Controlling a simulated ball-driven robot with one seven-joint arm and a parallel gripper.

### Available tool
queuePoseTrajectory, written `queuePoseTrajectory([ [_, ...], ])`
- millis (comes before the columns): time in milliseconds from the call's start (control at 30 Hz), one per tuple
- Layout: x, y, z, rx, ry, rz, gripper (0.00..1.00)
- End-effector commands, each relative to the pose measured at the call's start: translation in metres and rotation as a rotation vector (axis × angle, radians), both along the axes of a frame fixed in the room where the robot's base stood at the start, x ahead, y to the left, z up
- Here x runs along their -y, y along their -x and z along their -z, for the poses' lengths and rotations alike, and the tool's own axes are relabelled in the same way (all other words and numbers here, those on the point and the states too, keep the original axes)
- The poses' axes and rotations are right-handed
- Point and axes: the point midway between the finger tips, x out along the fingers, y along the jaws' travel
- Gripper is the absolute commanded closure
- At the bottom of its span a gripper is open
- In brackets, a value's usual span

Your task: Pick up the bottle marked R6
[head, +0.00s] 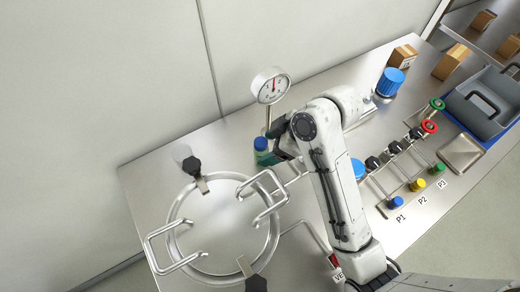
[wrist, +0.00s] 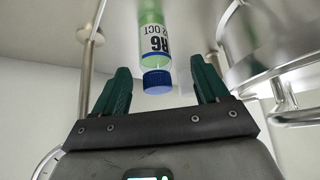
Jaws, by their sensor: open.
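The bottle marked R6 (wrist: 154,40) has a blue cap, a white and blue label and green contents. In the wrist view it appears upside down, its cap between the two dark green fingers and its body extending beyond the tips. My gripper (wrist: 160,66) is open, with a visible gap on both sides of the cap. In the head view the bottle (head: 261,144) stands on the steel bench behind the vessel, and my gripper (head: 271,156) is right beside it, partly hiding it. Contact cannot be told.
A pressure gauge (head: 270,86) on a post stands just behind the bottle. The round vessel lid (head: 222,225) with raised bar handles is in front. Valves marked P1, P2 and P3 (head: 419,185), a larger blue-capped container (head: 389,82) and a grey crate (head: 482,103) are to the right.

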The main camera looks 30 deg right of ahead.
Motion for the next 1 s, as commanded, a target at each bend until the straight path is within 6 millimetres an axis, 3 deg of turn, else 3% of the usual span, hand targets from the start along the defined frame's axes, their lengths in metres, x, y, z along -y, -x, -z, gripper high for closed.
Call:
queuePoseTrajectory([
  [400,-0.012,-0.022,0.039,-0.002,0.0,-0.001,0.26],
  [733,-0.015,-0.025,0.045,0.0,0.0,-0.001,0.26],
  [1000,-0.015,-0.025,0.045,0.0,0.0,-0.001,0.52],
])
